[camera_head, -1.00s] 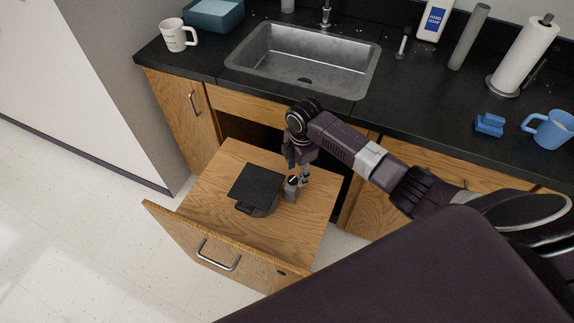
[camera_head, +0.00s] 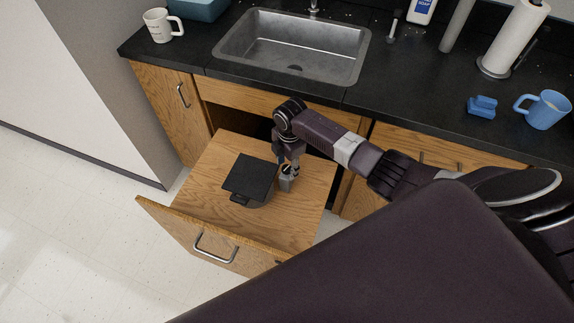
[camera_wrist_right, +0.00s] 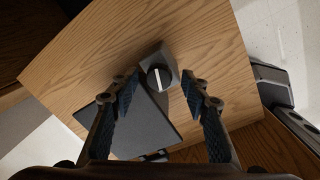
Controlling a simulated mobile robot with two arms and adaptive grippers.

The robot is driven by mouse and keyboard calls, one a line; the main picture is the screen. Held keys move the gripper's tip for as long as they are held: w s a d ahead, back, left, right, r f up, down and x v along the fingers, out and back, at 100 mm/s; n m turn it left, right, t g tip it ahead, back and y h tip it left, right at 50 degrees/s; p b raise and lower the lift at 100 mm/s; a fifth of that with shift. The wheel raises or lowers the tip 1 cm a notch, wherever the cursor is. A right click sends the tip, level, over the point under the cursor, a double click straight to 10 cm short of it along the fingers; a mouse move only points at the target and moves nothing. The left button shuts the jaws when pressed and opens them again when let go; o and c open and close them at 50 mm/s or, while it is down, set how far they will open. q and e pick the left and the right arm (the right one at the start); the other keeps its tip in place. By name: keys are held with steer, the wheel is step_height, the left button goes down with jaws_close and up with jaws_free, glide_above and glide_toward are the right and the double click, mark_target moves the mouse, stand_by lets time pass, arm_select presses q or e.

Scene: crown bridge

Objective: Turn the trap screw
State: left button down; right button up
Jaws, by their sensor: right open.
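The trap screw shows in the right wrist view as a round dark knob (camera_wrist_right: 159,77) with a pale slot, set in a small grey block. In the head view, the grey block (camera_head: 286,184) stands on the pulled-out wooden drawer (camera_head: 215,178), beside a black flat plate (camera_head: 248,175). My right gripper (camera_head: 288,166) is over the block. In the wrist view, the open fingers of my right gripper (camera_wrist_right: 160,90) are spread on either side of the knob, with a gap on both sides. Contact with the knob cannot be made out. My left gripper is not in view.
The drawer's raised front panel (camera_head: 205,238) has a metal handle. A dark counter (camera_head: 420,112) with a steel sink (camera_head: 290,50) lies behind. A white mug (camera_head: 158,25), blue mug (camera_head: 543,110) and paper towel roll (camera_head: 514,40) stand there.

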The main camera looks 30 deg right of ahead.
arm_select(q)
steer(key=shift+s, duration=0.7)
arm_select(e)
jaws_close()
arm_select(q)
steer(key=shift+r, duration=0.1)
arm_select(e)
steer(key=m+p, duration=0.2)
steer(key=m, duration=0.1)
steer(key=shift+r+m, duration=0.15)
steer(key=shift+m, duration=0.15)
steer(key=m+p, duration=0.2)
steer(key=m, duration=0.2)
steer(key=shift+w+m, duration=0.1)
steer(key=shift+m, duration=0.3)
steer(key=m+p, duration=0.1)
steer(key=m, duration=0.3)
steer(key=shift+a+h+p, duration=0.1)
steer(key=shift+h+p, duration=0.2)
arm_select(q)
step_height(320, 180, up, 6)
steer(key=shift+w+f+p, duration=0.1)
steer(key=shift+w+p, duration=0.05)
steer(key=shift+p, duration=0.2)
arm_select(e)
steer(key=m, duration=0.5)
steer(key=shift+w+g, duration=0.1)
steer(key=shift+g, duration=0.3)
steer(key=shift+m, duration=0.4)
